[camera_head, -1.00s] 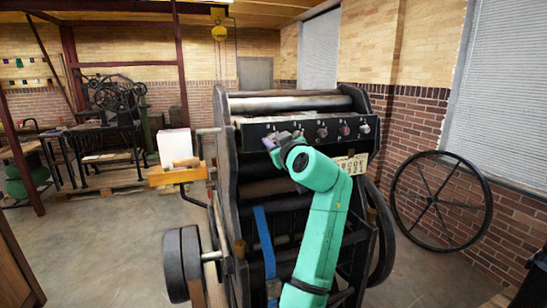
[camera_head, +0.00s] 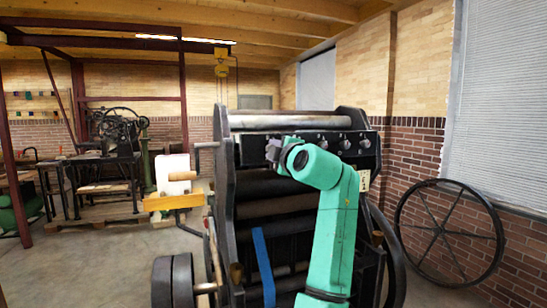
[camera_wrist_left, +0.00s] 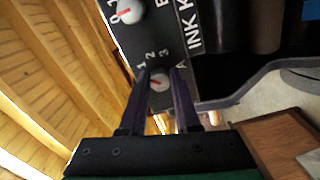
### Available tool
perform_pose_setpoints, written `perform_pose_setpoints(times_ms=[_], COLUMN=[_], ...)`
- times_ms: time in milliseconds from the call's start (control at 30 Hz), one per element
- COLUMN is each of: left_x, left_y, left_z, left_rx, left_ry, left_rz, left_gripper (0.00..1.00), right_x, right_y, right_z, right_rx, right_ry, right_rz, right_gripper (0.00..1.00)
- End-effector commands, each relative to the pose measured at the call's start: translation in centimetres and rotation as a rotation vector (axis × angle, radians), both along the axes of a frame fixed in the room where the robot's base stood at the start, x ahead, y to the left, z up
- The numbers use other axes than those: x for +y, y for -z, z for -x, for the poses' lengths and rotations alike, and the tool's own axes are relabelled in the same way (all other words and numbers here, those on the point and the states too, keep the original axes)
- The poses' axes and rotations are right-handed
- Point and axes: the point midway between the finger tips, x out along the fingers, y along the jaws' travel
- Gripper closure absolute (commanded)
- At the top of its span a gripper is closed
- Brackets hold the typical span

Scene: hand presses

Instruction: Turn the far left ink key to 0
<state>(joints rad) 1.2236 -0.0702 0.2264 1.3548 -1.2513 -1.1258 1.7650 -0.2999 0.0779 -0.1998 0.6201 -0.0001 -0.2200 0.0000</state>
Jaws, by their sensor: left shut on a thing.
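The black panel (camera_head: 333,143) of the press carries a row of ink keys. My left gripper (camera_head: 274,150) is at the panel's left end and hides the far left key in the head view. In the left wrist view, my left gripper (camera_wrist_left: 161,100) has a finger on each side of the far left ink key (camera_wrist_left: 160,80), shut on it. This key is pale, with a red mark and the digits 1, 2 and 3 around it, and an "A" beside it. Its exact setting is unclear. A neighbouring key (camera_wrist_left: 130,11) has a red mark near a 0.
Other ink keys (camera_head: 345,145) lie close to the right of my gripper. A spoked wheel (camera_head: 448,234) leans by the brick wall at right.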

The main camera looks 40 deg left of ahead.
Motion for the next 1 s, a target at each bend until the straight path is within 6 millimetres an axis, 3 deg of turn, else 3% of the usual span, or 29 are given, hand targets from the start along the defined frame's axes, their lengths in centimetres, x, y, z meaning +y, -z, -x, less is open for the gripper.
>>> perform_pose_setpoints(times_ms=[600,1000], left_x=[0.0,0.1], left_y=[0.2,0.2], left_z=[0.0,0.0], left_rx=[-0.493,-0.667], left_ry=[-0.002,-0.003], left_rz=[0.262,0.354], left_gripper=[1.0,1.0], right_x=[0.0,-0.2], right_y=[1.6,1.8], right_z=[0.0,0.0], right_rx=[0.0,0.0], right_ry=[-0.001,-0.001], right_rz=[0.0,0.003], right_gripper=[0.27,0.27])
